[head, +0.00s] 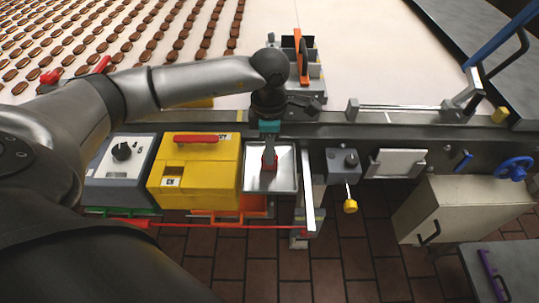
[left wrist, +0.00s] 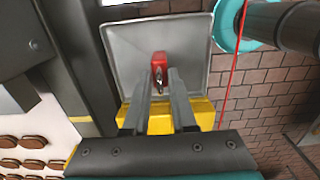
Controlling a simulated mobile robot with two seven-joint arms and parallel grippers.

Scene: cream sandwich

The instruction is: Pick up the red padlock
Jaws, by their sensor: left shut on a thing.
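The red padlock (left wrist: 159,59) shows in the left wrist view, between and just past my left fingertips, with its dark shackle towards the fingers. In the head view it is a small red patch (head: 269,165), mostly hidden by my gripper. My left gripper (head: 269,154) points down over the silver tray (head: 284,184) and is shut on the padlock. Its two fingers (left wrist: 164,78) also show in the left wrist view. I cannot tell whether the padlock touches the tray. My right gripper is not in view.
A yellow box (head: 195,175) with a red handle stands left of the tray, beside a grey box with a dark knob (head: 121,152). A grey control box with a knob (head: 343,162) is to the right. A conveyor with chocolate biscuits (head: 130,36) lies behind.

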